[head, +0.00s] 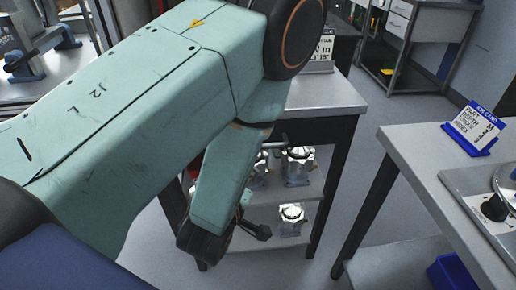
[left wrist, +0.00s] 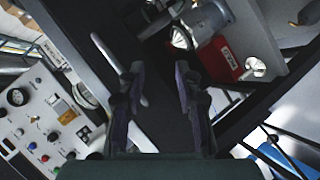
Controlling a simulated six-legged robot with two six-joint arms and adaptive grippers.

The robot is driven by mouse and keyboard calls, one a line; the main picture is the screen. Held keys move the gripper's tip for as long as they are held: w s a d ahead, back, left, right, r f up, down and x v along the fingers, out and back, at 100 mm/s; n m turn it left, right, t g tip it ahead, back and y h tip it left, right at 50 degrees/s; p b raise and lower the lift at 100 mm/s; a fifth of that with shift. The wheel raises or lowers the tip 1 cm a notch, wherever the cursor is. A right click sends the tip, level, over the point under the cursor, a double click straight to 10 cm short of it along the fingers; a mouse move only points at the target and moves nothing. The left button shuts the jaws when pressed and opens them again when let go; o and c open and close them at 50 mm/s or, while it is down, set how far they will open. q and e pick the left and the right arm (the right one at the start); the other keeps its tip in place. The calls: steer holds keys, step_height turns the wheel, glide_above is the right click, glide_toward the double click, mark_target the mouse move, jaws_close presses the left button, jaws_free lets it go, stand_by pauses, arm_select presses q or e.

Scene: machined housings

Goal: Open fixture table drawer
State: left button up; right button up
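The grey-topped table (head: 325,97) with dark legs stands at centre in the head view. My left arm covers its left part and most of the dark front under the top. A short grey bar (head: 278,142), perhaps a handle, shows below the top beside my arm. In the left wrist view my left gripper (left wrist: 156,82) is open, its two dark fingers apart. A pale metal bar (left wrist: 109,53) passes by the left finger, with a dark surface beyond. I cannot tell whether the finger touches the bar. My right gripper is in neither view.
Machined housings (head: 297,166) stand on the table's shelves; another (head: 292,213) is lower. A grey bench (head: 415,150) with a blue-framed card (head: 474,130) is at right. A drawer cabinet (head: 410,25) stands at the back. Floor shows between table and bench. A red block (left wrist: 220,60) shows in the wrist view.

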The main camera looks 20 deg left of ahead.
arm_select(q)
steer(key=shift+w+a+r+n+t+b, duration=0.25)
steer(key=shift+w+r+n+t, duration=0.25)
steer(key=shift+w+n, duration=0.8)
steer(key=shift+w+a+r+n+t+b, duration=0.3)
steer(key=shift+w+r+n, duration=0.4)
steer(key=shift+w, duration=1.05)
steer(key=shift+w+a+r+n+t+b, duration=0.15)
steer(key=shift+w+r+n+t, duration=0.3)
steer(key=shift+w+n, duration=0.95)
steer(key=shift+w, duration=0.15)
steer(key=shift+c, duration=0.4)
jaws_close()
